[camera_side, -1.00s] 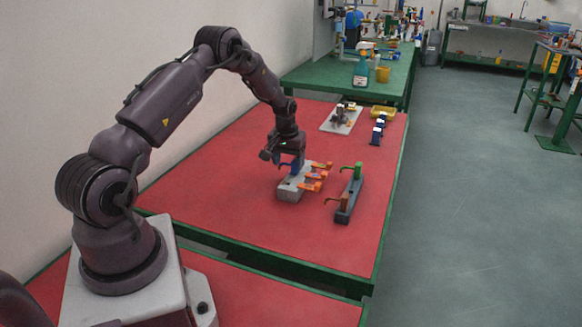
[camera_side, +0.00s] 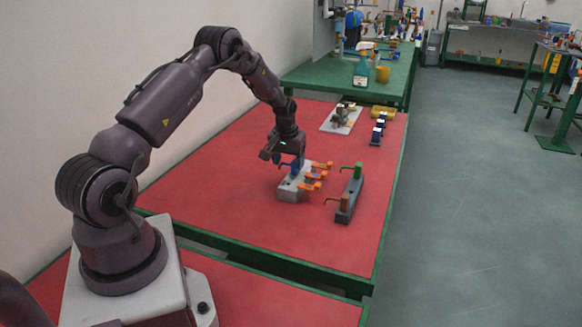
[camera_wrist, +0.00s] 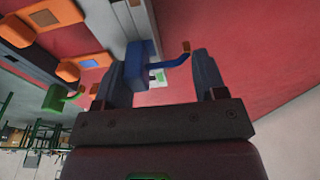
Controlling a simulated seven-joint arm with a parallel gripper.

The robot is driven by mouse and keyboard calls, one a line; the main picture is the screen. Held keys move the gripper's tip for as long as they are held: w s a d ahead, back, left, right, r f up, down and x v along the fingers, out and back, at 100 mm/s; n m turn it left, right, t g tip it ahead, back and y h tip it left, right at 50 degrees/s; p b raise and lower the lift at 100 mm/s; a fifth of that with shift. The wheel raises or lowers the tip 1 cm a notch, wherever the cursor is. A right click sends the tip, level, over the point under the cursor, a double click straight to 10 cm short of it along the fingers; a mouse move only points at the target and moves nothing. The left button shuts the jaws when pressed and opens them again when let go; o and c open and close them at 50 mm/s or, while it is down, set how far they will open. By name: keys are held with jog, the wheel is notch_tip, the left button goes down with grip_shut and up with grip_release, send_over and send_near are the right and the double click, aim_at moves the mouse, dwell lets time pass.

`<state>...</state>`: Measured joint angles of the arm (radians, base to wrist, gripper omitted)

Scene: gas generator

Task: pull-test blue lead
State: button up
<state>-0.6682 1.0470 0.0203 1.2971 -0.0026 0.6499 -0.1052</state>
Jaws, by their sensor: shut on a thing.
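The blue lead (camera_side: 294,168) stands at the back left of a light grey block (camera_side: 290,194) with orange levers (camera_side: 314,176) along its right side. My gripper (camera_side: 290,160) is over that end, fingers down. In the wrist view, the blue lead (camera_wrist: 138,68) is between the fingers of my gripper (camera_wrist: 160,62), with a copper-coloured tip (camera_wrist: 184,48) towards the right finger. My gripper is shut on the blue lead. The lead's contact with the block is partly hidden.
A dark grey rack (camera_side: 345,214) right of the block holds a green lead (camera_side: 357,171) and a brown lead (camera_side: 344,202). The red table is clear at front.

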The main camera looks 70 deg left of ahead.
jog(key=o, duration=1.1)
jog(key=shift+r, duration=3.5)
jog(key=s+d+r+m+t, duration=0.1)
jog(key=s+d+r+m, duration=0.2)
jog(key=s+d+r, duration=0.4)
jog(key=s+d+r+m+t, duration=0.2)
jog(key=s+d+r, duration=0.5)
jog(key=d, duration=0.8)
jog(key=s+d+r+m+t+h, duration=0.1)
jog(key=s+d+r+m, duration=0.3)
jog(key=s+d+r, duration=0.3)
jog(key=shift+s+d+r, duration=0.1)
jog(key=shift+d+r, duration=0.15)
jog(key=shift+d, duration=0.5)
jog(key=shift+s+d+r, duration=0.1)
jog(key=shift+d+r, duration=0.1)
jog(key=shift+d, duration=0.6)
jog(key=shift+s+d+r, duration=0.1)
jog(key=shift+d+r, duration=0.15)
jog(key=shift+d, duration=0.5)
